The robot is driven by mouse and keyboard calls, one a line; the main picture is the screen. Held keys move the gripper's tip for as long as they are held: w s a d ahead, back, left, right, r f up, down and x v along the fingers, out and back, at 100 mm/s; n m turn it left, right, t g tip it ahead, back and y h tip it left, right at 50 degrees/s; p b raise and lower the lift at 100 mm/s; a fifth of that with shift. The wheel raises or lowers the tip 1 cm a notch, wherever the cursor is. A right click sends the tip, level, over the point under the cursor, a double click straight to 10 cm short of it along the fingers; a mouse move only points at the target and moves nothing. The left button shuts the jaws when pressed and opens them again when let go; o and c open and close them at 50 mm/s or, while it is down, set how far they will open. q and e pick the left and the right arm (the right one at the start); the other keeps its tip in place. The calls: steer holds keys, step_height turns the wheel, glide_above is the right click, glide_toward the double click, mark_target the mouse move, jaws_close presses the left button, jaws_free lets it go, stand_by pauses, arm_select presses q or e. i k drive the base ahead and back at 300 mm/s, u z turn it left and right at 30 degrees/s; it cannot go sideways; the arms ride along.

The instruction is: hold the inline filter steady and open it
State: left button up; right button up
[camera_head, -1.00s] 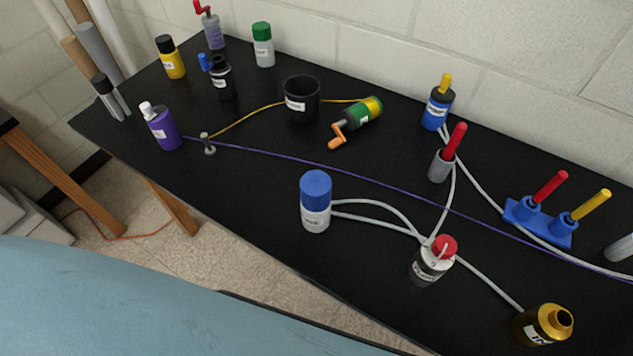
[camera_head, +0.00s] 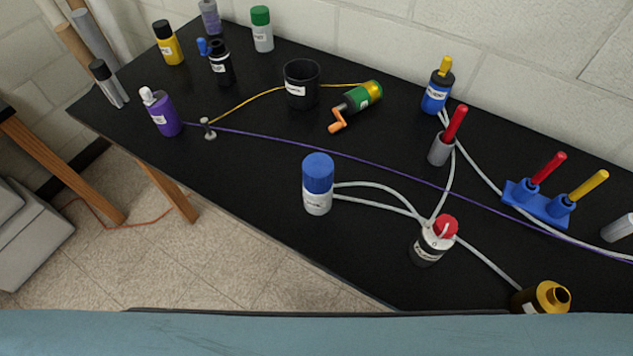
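A white canister with a blue cap (camera_head: 317,184) stands upright near the front edge of the black table, with two pale hoses joined to its right side. It looks like the inline filter, but its label is too small to read. The blue cap sits on top of the white body. Neither of my grippers is in view, and nothing touches the canister except the hoses.
The hoses run to a red-topped canister (camera_head: 434,240). A gold-topped container (camera_head: 543,298) stands at the front right. Behind are a grey holder with a red handle (camera_head: 440,149), a green cylinder with an orange crank (camera_head: 361,98) and a black cup (camera_head: 301,84). A purple cord (camera_head: 340,153) crosses the table.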

mark_target(315, 204)
steer(key=u, duration=0.55)
steer(key=k, duration=1.3)
steer(key=i, duration=0.5)
steer(key=z, duration=0.35)
